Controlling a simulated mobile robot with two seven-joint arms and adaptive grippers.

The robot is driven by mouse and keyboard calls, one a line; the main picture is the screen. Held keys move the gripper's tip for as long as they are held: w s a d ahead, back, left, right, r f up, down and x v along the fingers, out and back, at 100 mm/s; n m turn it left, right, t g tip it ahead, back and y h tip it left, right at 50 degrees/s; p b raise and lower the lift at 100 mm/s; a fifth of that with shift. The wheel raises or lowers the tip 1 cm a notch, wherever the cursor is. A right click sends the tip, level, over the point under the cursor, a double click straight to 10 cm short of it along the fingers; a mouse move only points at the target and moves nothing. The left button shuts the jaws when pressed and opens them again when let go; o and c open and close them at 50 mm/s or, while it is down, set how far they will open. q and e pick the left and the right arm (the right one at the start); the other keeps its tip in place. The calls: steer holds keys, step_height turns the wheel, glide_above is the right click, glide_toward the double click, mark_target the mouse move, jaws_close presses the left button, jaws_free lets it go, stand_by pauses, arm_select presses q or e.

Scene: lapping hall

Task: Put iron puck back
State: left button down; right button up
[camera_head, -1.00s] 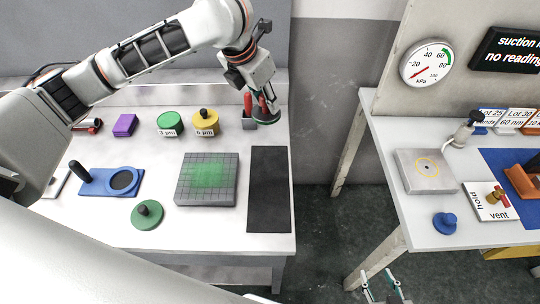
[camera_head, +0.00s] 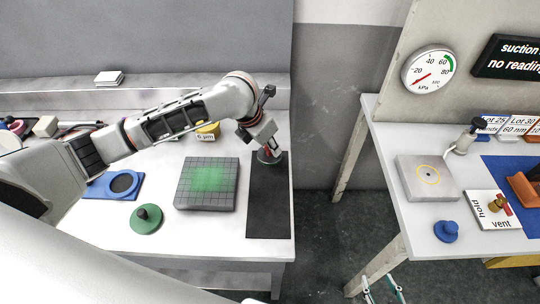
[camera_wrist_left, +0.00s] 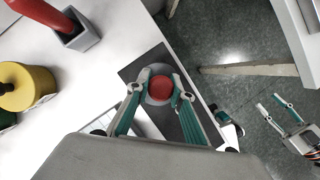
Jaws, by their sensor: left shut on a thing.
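My left gripper (camera_head: 270,156) is at the far end of the black mat (camera_head: 267,205) in the head view. In the left wrist view its fingers are shut on the red knob (camera_wrist_left: 161,88) of the grey iron puck (camera_wrist_left: 153,100). The puck is over the mat, which also shows in the wrist view (camera_wrist_left: 140,66); I cannot tell whether it touches. My right gripper (camera_head: 384,290) is at the bottom edge of the head view, low beside the right bench, its fingers apart and empty.
The gridded grey plate (camera_head: 207,198) lies left of the mat. The green knobbed disc (camera_head: 146,219) and blue holder (camera_head: 98,190) are farther left. A yellow pot (camera_wrist_left: 24,86) and a grey holder (camera_wrist_left: 84,35) stand behind. A floor gap separates the right bench (camera_head: 415,230).

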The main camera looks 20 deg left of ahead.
mark_target(269, 154)
arm_select(q)
steer(key=shift+f, duration=2.25)
steer(key=shift+f, duration=0.15)
steer(key=c, duration=1.8)
jaws_free()
steer(key=v, duration=1.2)
